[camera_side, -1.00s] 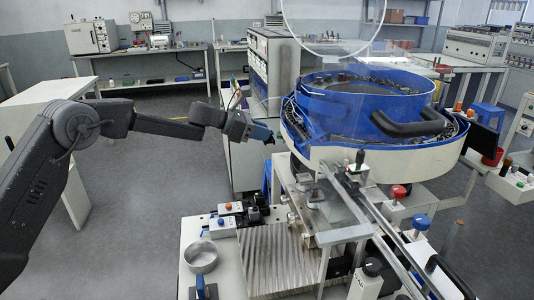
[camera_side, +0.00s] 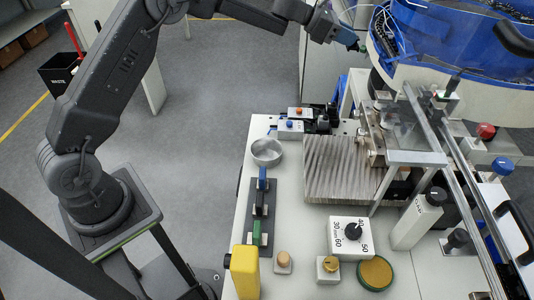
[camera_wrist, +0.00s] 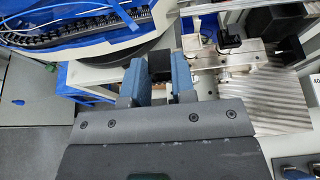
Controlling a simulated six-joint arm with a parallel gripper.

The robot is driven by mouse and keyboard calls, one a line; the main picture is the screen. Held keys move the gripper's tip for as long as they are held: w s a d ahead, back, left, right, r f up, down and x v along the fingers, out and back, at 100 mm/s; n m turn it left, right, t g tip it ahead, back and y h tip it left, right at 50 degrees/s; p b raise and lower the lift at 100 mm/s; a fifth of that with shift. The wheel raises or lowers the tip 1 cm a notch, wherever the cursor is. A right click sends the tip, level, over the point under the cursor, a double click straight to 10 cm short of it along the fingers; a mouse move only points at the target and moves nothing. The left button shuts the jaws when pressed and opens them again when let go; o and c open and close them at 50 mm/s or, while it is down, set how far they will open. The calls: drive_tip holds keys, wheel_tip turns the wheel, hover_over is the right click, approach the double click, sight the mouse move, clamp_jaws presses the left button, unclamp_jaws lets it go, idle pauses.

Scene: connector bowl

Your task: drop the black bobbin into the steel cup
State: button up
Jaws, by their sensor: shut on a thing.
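My gripper (camera_side: 354,42) is up beside the large bowl feeder at the top of the side view, well above and to the right of the steel cup. In the wrist view my gripper (camera_wrist: 160,78) shows two blue fingers closed on a small dark thing, the black bobbin (camera_wrist: 160,64), mostly hidden between them. The steel cup (camera_side: 266,146) stands upright on the white bench near its left edge, behind a dark strip with coloured blocks. The cup is not clearly seen in the wrist view.
The blue-and-white bowl feeder (camera_side: 440,50) is close beside my gripper. A ribbed metal plate (camera_side: 343,170) lies right of the cup, with metal rails (camera_side: 440,150) beyond. Small switch boxes (camera_side: 290,130) stand behind the cup.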

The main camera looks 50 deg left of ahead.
drive_tip(key=m+g+h, duration=0.4)
drive_tip(key=m+g, duration=0.5)
drive_tip(key=g, duration=0.1)
hover_over(265, 157)
wheel_tip(265, 157, down, 16)
drive_tip(key=shift+f, duration=2.95)
drive_tip(key=o, duration=1)
